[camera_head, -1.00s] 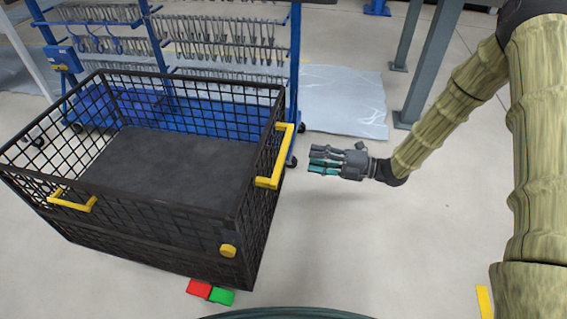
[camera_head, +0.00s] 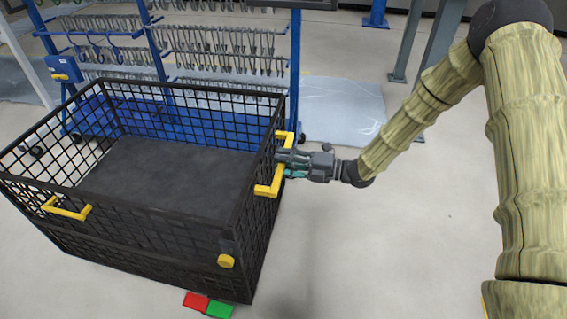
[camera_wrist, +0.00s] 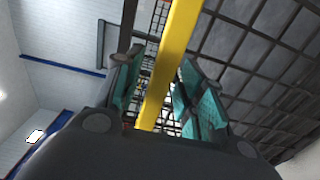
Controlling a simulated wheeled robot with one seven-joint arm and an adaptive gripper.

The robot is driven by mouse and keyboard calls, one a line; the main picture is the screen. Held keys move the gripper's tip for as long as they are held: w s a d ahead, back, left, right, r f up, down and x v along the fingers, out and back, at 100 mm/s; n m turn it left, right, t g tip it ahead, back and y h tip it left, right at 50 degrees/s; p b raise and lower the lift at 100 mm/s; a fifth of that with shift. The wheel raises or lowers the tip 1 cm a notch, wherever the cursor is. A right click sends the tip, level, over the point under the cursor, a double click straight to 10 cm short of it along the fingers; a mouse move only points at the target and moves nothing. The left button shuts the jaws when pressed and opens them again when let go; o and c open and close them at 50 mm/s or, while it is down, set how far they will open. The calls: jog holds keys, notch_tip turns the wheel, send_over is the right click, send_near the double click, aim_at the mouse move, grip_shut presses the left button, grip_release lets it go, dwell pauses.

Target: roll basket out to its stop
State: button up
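The basket (camera_head: 150,235) is a black wire-mesh bin with a dark floor, at the left in the head view. A yellow handle (camera_head: 265,189) is on its right side and another yellow handle (camera_head: 66,209) on its near side. My gripper (camera_head: 284,165) is at the right-side handle, reaching in from the right. In the wrist view the yellow handle bar (camera_wrist: 168,70) runs between the teal finger pads of my gripper (camera_wrist: 155,98). The fingers look apart, with gaps beside the bar. The basket mesh (camera_wrist: 265,55) is close behind at the right.
A blue rack (camera_head: 225,40) with rows of hooks stands behind the basket. Red (camera_head: 195,301) and green (camera_head: 219,309) floor markers lie at the basket's near edge. A grey post (camera_head: 425,65) stands at the back right. The floor (camera_head: 400,240) right of the basket is clear.

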jog(key=shift+a, duration=0.25)
grip_shut()
jog(key=shift+w, duration=0.1)
